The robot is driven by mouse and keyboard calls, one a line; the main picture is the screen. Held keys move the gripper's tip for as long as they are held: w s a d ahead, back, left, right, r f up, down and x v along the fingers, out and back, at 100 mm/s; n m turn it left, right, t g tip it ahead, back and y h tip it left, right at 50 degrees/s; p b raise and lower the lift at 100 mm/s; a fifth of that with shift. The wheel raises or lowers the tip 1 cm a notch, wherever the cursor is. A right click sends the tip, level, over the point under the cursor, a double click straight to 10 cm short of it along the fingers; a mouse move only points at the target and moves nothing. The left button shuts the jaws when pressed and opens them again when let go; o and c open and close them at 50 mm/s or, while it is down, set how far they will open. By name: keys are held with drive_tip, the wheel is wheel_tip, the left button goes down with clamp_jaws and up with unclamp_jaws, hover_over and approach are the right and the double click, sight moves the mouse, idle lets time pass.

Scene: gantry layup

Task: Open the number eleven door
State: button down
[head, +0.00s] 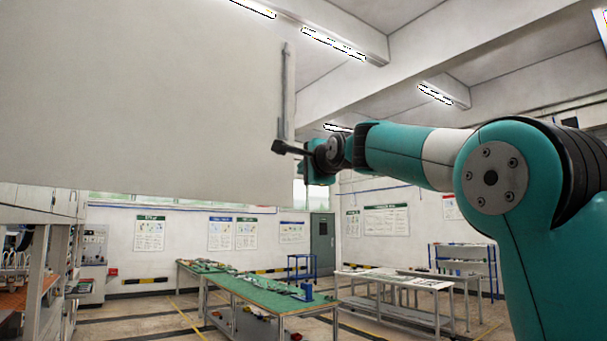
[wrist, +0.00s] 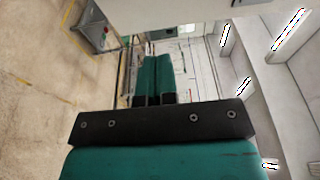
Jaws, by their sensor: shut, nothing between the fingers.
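A large plain pale panel (head: 140,95), which looks like a door, fills the upper left of the head view. A slim grey vertical handle (head: 284,90) runs near its right edge. No number shows on it, so I cannot tell if it is number eleven. My gripper (wrist: 155,60) shows in the wrist view with its two teal fingers together, holding nothing. In the head view the gripper (head: 318,177) is partly hidden behind my wrist, just right of the panel's edge and below the handle. I see no contact with the handle.
A pale panel (wrist: 185,12) also edges the top of the wrist view. Below in the head view stand a green-topped workbench (head: 255,300), a white table (head: 395,282) and a shelving unit (head: 40,285) at left. Open floor lies between them.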

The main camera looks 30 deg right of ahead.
drive_tip(key=s+d+b, duration=0.2)
drive_tip(key=s+b, duration=0.2)
drive_tip(key=s, duration=0.7)
drive_tip(key=shift+s+d+b, duration=0.2)
drive_tip(key=shift+s+b, duration=0.15)
drive_tip(key=shift+b, duration=0.05)
drive_tip(key=s+a+f+n+g+y+b, duration=0.1)
drive_tip(key=a+f+n+g+y, duration=0.15)
drive_tip(key=a+f+n, duration=0.6)
drive_tip(key=s+a+f+n+g+y+b, duration=0.15)
drive_tip(key=a+f+g, duration=0.3)
drive_tip(key=f, duration=0.85)
drive_tip(key=s+a+f+n+g+y, duration=0.1)
drive_tip(key=a+f+n+g+y, duration=0.2)
drive_tip(key=a+f, duration=0.55)
drive_tip(key=s+a+f+n+g, duration=0.3)
drive_tip(key=s+f+n, duration=0.4)
drive_tip(key=s+f, duration=0.3)
drive_tip(key=s+a+f+n+g+b, duration=0.1)
drive_tip(key=s+a+f+n+g, duration=0.2)
drive_tip(key=s+f+n, duration=0.3)
drive_tip(key=s+f+g, duration=0.1)
drive_tip(key=s+f, duration=0.3)
drive_tip(key=f, duration=0.2)
drive_tip(key=shift+s+a+n+g, duration=0.3)
drive_tip(key=shift+s+n+g, duration=0.05)
drive_tip(key=shift+n+g, duration=0.05)
